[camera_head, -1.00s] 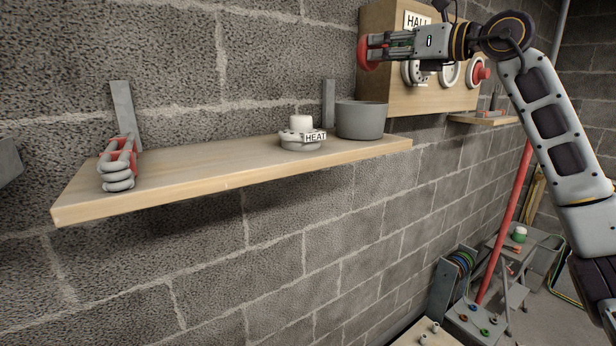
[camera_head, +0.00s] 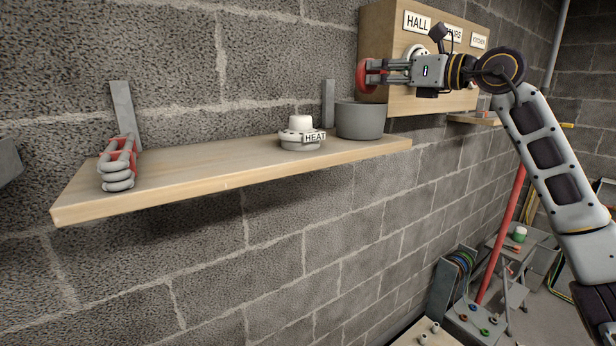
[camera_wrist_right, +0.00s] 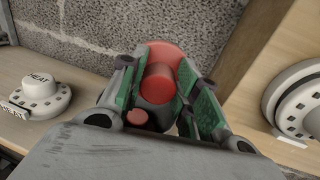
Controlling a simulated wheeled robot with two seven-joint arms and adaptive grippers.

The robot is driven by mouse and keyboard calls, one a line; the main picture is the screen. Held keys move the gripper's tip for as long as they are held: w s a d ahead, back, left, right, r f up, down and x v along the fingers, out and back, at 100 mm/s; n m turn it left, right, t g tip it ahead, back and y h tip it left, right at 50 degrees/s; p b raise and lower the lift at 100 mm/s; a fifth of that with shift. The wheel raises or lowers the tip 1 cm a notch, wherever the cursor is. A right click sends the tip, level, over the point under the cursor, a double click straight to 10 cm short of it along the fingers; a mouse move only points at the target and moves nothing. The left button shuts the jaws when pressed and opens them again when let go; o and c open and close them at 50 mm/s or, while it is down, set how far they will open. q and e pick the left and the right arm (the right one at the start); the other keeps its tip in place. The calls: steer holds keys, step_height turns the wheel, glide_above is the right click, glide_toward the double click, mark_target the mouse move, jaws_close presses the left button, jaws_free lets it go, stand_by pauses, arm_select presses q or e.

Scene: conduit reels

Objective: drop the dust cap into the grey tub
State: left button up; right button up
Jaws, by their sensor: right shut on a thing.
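My right gripper (camera_head: 374,75) is shut on a red dust cap (camera_head: 363,76), which it holds above the grey tub, close to the board's left edge. In the right wrist view the red cap (camera_wrist_right: 158,78) sits between the green-padded fingers (camera_wrist_right: 160,95). The grey tub (camera_head: 360,121) stands on the wooden shelf, toward its right end. The tub's inside is not visible from here. My left gripper is not in view.
A white round fitting labelled HEAT (camera_head: 301,134) stands on the shelf (camera_head: 220,165) just left of the tub. A grey and red coiled thing (camera_head: 117,165) lies at the left end. A wooden board (camera_head: 405,98) with HALL and KITCHEN labels is behind my right gripper.

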steer(key=o, duration=0.9)
steer(key=shift+v, duration=6)
steer(key=shift+r, duration=0.1)
